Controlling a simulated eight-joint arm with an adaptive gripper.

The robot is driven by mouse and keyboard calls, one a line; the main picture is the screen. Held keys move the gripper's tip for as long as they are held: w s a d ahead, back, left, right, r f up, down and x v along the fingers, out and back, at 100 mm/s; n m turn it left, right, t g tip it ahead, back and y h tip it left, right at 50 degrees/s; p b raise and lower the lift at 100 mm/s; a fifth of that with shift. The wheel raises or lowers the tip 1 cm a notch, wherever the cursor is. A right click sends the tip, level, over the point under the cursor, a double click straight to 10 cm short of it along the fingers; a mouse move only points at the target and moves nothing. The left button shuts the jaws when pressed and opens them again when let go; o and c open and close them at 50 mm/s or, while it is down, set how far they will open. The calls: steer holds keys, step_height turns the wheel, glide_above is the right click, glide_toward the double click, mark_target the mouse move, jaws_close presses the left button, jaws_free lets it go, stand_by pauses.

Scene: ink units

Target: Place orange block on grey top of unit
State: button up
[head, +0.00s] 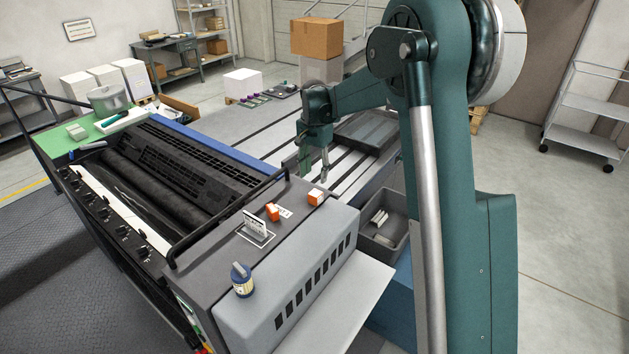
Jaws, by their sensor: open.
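Two small orange blocks show in the head view. One orange block (272,213) sits on the dark grey top of the unit (212,248), beside a small white card. The other orange block (316,198), with a pale face, sits further right near the back edge of that top. My gripper (314,174) points down, open, behind and above the right-hand block, apart from it. Nothing shows between its fingers.
A black rail (225,215) crosses beside the rollers. A grey bin (385,225) with pale items lies right of the unit. Slatted bed (345,172) lies below my gripper.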

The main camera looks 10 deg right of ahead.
steer(key=shift+r, duration=0.35)
stand_by(0.5)
steer(key=s+d+r+n+t, duration=0.2)
steer(key=s+r, duration=0.6)
steer(key=s, duration=0.4)
steer(key=s+d+r+n+t, duration=0.1)
steer(key=s+d+r+n, duration=0.1)
steer(key=s+r, duration=0.75)
steer(key=s+d+f+n+t, duration=0.1)
steer(key=s+f, duration=0.1)
steer(key=s, duration=0.7)
steer(key=s+d+f+n+t, duration=0.1)
steer(key=s+f+n, duration=0.1)
steer(key=s, duration=0.7)
steer(key=s+f+n+t, duration=0.2)
steer(key=s, duration=0.7)
steer(key=shift+d+f, duration=0.25)
steer(key=shift+d, duration=0.15)
